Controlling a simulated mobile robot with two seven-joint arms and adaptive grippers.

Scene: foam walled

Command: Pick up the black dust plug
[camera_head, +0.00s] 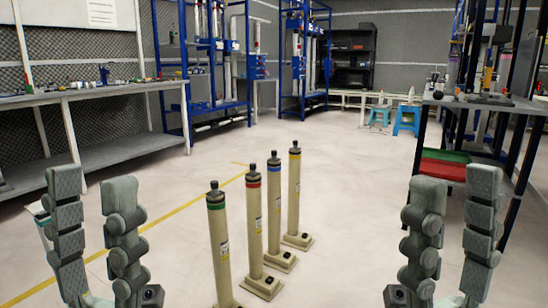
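I cannot single out one black dust plug. Several cream posts stand upright on the floor ahead, each with a black knob on top. The front post (219,250) has a green band and a black top (213,186). Behind it are a red-banded post (255,225), a blue-banded post (274,210) and a yellow-banded post (294,195). My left gripper (93,180) is open and empty, left of the posts. My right gripper (455,183) is open and empty, right of the posts. Neither touches a post.
A long workbench (100,93) with small items runs along the left. A dark table (515,105) at right holds equipment, with red (443,170) and green (447,155) bins below. Blue racks (215,105) and blue stools (405,118) stand farther back. The middle floor is clear.

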